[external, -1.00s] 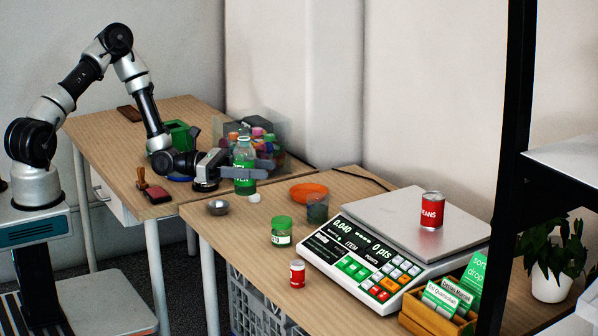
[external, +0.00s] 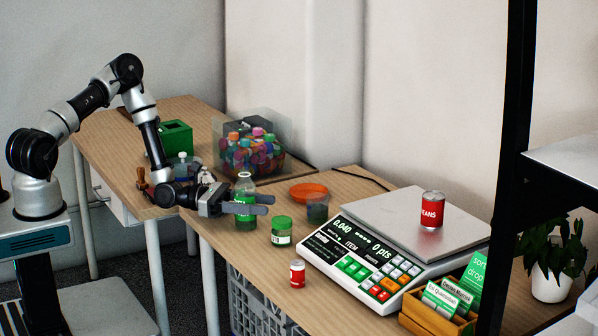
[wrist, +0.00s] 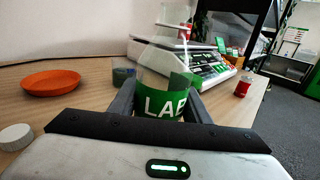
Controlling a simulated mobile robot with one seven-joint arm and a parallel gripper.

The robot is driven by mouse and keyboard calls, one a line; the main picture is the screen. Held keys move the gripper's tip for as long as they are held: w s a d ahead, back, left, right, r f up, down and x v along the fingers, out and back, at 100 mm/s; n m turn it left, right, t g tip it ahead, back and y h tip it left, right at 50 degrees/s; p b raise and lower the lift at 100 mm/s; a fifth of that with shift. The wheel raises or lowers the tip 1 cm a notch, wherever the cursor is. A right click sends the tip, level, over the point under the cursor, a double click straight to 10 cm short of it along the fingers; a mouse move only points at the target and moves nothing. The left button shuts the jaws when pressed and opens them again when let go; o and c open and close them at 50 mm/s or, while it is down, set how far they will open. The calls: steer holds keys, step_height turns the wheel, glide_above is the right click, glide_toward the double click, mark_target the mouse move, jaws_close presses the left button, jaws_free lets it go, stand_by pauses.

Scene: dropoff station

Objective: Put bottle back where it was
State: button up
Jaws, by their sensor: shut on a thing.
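The bottle (external: 245,188) is clear with a green band and stands upright between the fingers of my gripper (external: 252,204). My gripper is shut on it, above the near part of the table, just left of the green-lidded jar. In the wrist view the bottle (wrist: 165,95) is upright, with white letters on its green label and a finger on each side. Its lower part is hidden by my gripper. I cannot tell whether its base touches the table.
The scale (external: 375,262) carries a red can (external: 432,209). A clear bin of colourful caps (external: 250,150) is behind. A white cap (wrist: 15,137) lies left in the wrist view.

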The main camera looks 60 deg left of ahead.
steer(key=shift+f, duration=0.15)
steer(key=o, duration=1.2)
